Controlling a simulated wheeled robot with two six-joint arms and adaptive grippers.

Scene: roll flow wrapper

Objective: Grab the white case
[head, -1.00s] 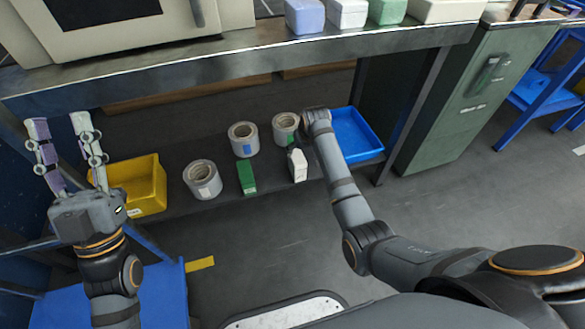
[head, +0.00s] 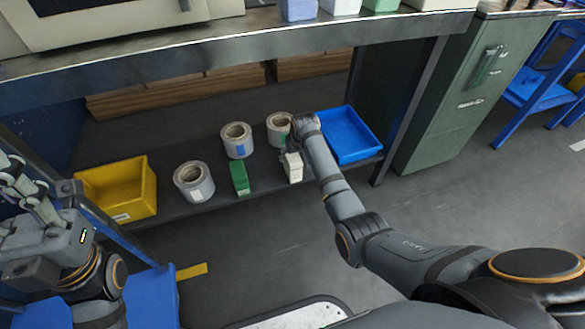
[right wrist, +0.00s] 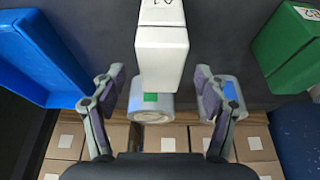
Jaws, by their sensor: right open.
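The white case (head: 293,168) stands upright near the front edge of the low shelf, and it fills the upper middle of the right wrist view (right wrist: 161,58). My right gripper (head: 291,152) is just behind the case in the head view, partly hidden by its own wrist. In the right wrist view its two fingers (right wrist: 158,88) are spread apart, one to each side of the case, with gaps between them and the case. My left gripper (head: 22,190) is at the left edge of the head view, partly cut off, with its fingers apart and nothing seen between them.
On the low shelf (head: 160,225) are a green box (head: 239,178), several tape rolls (head: 194,182), a yellow bin (head: 138,190) and a blue tray (head: 352,136). The workbench top (head: 200,52) overhangs the shelf. A green cabinet (head: 440,125) stands at the right.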

